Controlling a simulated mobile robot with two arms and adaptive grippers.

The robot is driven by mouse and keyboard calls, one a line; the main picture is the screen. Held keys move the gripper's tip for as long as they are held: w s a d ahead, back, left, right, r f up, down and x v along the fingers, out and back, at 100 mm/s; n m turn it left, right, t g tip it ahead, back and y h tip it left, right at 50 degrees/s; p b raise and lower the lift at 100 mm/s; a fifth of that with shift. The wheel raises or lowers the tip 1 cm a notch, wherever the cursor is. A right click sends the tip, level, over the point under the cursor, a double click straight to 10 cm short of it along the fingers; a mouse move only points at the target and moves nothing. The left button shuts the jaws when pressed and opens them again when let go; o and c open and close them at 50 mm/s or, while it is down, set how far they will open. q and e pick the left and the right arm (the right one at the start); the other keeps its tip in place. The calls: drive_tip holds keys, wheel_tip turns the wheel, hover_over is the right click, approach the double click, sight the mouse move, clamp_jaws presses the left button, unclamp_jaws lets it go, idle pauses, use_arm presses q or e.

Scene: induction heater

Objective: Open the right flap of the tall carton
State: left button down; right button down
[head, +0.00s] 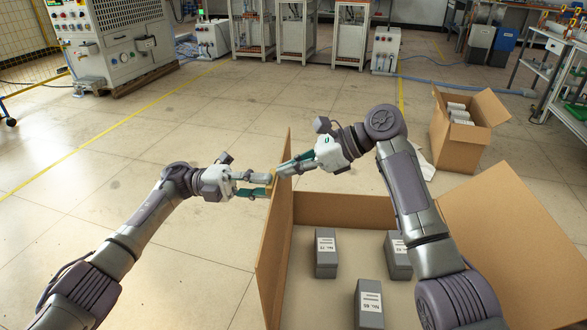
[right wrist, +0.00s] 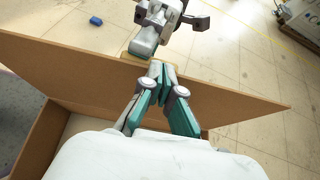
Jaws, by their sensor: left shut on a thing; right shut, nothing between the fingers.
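The open brown carton in front of me shows its back wall (head: 345,210), with an upright left flap (head: 273,250). Its right flap (head: 515,225) is folded outward and slopes to the right.
Grey labelled boxes (head: 326,255) stand inside the carton. A smaller open carton (head: 455,150) with light items stands at back right. Machines (head: 125,45) and work frames (head: 295,30) line the far side.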

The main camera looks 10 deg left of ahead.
use_arm(q)
drive_tip(key=c, duration=1)
unclamp_jaws()
drive_tip(key=shift+s+d+f+g, duration=0.35)
drive_tip(key=shift+d+f, duration=0.15)
drive_tip(key=shift+d, duration=0.1)
drive_tip(key=shift+o, duration=0.2)
drive_tip(key=shift+r, duration=0.1)
drive_tip(key=shift+w+a, duration=0.1)
